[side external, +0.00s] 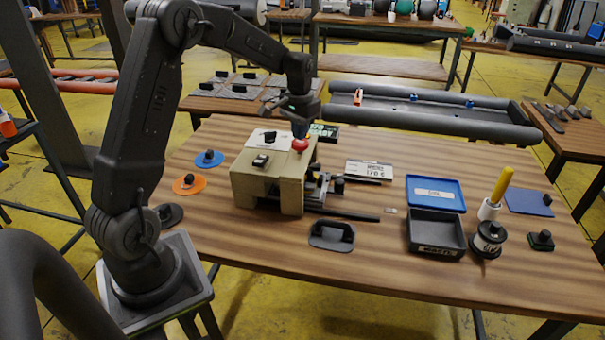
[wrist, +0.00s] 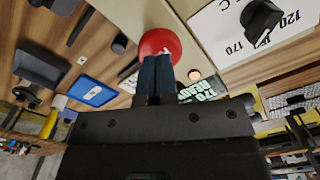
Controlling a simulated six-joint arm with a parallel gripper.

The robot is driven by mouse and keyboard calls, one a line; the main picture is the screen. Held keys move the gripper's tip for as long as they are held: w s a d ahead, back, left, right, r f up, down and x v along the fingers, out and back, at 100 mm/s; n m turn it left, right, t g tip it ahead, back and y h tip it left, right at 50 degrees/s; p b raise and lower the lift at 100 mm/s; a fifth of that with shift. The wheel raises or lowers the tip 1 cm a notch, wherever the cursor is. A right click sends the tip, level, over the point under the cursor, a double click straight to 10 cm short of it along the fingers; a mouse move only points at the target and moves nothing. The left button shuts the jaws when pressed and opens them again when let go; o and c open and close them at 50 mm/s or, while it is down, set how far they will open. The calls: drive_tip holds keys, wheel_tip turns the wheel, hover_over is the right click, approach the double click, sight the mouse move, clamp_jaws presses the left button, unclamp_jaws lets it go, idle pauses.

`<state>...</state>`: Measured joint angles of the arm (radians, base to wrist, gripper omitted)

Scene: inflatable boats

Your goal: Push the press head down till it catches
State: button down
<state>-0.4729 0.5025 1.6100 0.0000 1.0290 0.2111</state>
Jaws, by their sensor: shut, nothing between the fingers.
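The press is a beige box (side external: 255,185) on the wooden bench in the side view. A red round knob (side external: 300,145) sits on its top at the right; it also shows in the wrist view (wrist: 160,44). My gripper (side external: 300,132) points down just above this knob, its two dark blue fingers (wrist: 156,72) closed together and empty. The fingertips overlap the knob's edge in the wrist view; I cannot tell whether they touch it. A dark metal mechanism (side external: 318,188) sits at the box's right side; which part is the press head is unclear.
A black dial (wrist: 262,18) on a white scale and a small lit lamp (wrist: 194,74) are near the knob. A sign (side external: 324,131) stands behind.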

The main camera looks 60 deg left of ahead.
drive_tip(key=shift+f, duration=1.25)
idle(0.4)
drive_tip(key=shift+r, duration=3.1)
drive_tip(key=s+d+r+m+t, duration=0.1)
drive_tip(key=s+d+r+t, duration=0.1)
drive_tip(key=s+d+r, duration=0.45)
drive_tip(key=s+d+r+m+t, duration=0.15)
drive_tip(key=s+d+r, duration=0.25)
drive_tip(key=s+d, duration=0.55)
drive_tip(key=s+d+f+t, duration=0.2)
drive_tip(key=s+d, duration=0.4)
drive_tip(key=s, duration=0.1)
drive_tip(key=shift+s+f, duration=0.2)
drive_tip(key=shift+s, duration=0.05)
drive_tip(key=shift+m, duration=0.25)
